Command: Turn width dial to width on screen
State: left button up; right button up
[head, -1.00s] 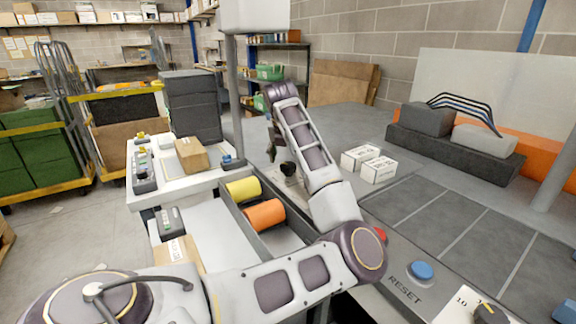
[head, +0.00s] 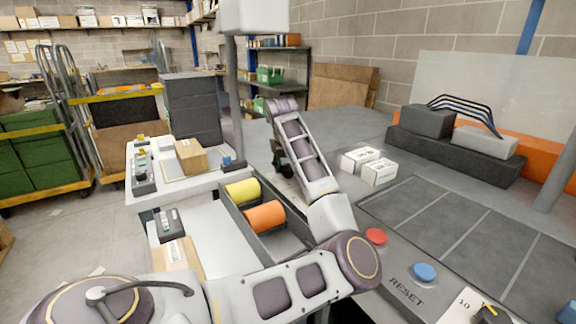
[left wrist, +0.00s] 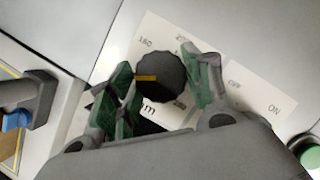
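A round black dial (left wrist: 165,72) with an orange pointer mark sits on a white label plate (left wrist: 222,100) in the left wrist view. The pointer mark lies toward the left of that picture. Print around the dial is partly covered and hard to read. My left gripper (left wrist: 162,88) has its two green-padded fingers apart, one on each side of the dial; I cannot tell whether they touch it. In the head view my left gripper (head: 280,160) reaches down over the bench and hides this dial. No readable screen face shows. My right gripper is not in view.
A red button (head: 376,237), a blue RESET button (head: 423,271) and another black dial (head: 490,314) line the near bench edge. White boxes (head: 380,172) stand right of my left arm.

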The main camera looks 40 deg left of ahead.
pick_arm(q)
jog(key=c, duration=0.3)
